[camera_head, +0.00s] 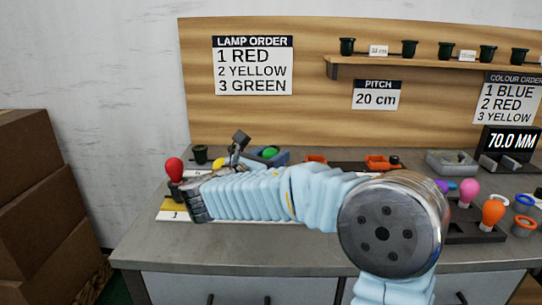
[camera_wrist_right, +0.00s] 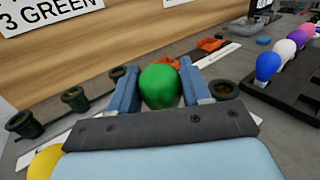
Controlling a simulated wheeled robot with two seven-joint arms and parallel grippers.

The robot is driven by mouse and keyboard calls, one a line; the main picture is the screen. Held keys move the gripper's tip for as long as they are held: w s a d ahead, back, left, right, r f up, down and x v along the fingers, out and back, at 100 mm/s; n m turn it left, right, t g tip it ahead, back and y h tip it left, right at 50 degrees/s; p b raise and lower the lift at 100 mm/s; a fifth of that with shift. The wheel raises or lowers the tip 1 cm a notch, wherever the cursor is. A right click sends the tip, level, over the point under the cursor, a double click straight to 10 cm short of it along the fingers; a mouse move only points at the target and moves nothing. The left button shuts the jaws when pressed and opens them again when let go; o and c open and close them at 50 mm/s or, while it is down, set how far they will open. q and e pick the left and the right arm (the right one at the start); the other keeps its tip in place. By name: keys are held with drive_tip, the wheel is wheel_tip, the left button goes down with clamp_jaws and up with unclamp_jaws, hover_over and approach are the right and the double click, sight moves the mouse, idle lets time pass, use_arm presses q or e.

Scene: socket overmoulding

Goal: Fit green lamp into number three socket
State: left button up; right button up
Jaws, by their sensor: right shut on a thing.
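My right gripper (camera_wrist_right: 160,90) is shut on the green lamp (camera_wrist_right: 160,86), with a blue finger on either side of its round bulb. In the head view the green lamp (camera_head: 270,152) shows between the fingers, beyond my forearm. The red lamp (camera_head: 174,168) stands upright at the left, over the plate marked 1 (camera_head: 174,215). A bit of a yellow lamp (camera_wrist_right: 45,163) shows at the lower left of the wrist view. An empty dark green socket (camera_head: 200,154) stands behind the red lamp. My left gripper is not in view.
A sign (camera_head: 253,66) reads 1 red, 2 yellow, 3 green. Several small dark sockets (camera_wrist_right: 75,98) stand left of the gripper in the wrist view. A dark rack (camera_wrist_right: 290,95) of coloured lamps is at the right. Grey worktop (camera_head: 150,250) is bare at the front left.

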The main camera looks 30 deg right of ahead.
drive_tip(key=shift+f+b, duration=0.45)
drive_tip(key=shift+f, duration=0.45)
drive_tip(key=o, duration=1.1)
drive_tip(key=v, duration=1.3)
drive_tip(key=shift+s+a+b, duration=0.2)
drive_tip(key=shift+a+b, duration=0.15)
drive_tip(key=shift+a, duration=0.05)
